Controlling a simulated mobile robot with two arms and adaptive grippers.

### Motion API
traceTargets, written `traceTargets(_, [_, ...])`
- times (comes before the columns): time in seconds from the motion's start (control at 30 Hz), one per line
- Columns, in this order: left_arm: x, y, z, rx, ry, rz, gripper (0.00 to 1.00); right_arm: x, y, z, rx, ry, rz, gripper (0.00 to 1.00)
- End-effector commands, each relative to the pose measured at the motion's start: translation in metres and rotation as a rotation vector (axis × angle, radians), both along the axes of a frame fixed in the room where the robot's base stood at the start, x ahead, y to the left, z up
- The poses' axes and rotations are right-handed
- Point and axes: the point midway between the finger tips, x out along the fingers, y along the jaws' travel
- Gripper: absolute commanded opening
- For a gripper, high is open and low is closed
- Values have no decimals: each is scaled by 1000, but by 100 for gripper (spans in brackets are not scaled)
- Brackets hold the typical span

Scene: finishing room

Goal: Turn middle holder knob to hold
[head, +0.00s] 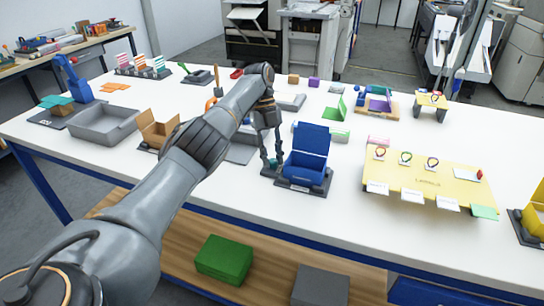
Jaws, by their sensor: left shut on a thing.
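The middle holder is a dark base (303,187) on the white table, with an open blue box (305,160) standing in it, its lid raised at the back. My left gripper (272,164) reaches down from above to the left side of this holder. Its fingers are shut at the base's left edge, on what appears to be the knob. The fingers cover the knob, so its setting cannot be read. My right gripper is not in view.
An open brown box (157,127) in a holder stands to the left, partly behind my arm, beside a grey tray (105,124). A yellow label board (425,182) is to the right. A yellow box (535,215) is at the right edge. White table lies bare in front of the blue box.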

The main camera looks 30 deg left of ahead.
Motion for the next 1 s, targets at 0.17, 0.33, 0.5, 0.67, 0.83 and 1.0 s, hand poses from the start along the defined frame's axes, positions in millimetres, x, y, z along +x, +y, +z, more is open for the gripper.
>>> traceTargets(0.17, [-1,-1,-2,-1,5,-2,34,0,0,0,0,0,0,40])
traceTargets(0.33, [-1,-1,-2,-1,3,0,49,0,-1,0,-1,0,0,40])
traceTargets(0.5, [0,0,-1,-1,2,1,49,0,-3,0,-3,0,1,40])
traceTargets(0.67, [0,0,8,-1,-1,2,49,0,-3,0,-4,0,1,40])
traceTargets(0.83, [0,1,34,3,-1,1,49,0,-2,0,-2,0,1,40])
traceTargets(1.0, [0,0,57,3,1,0,49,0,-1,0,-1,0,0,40])
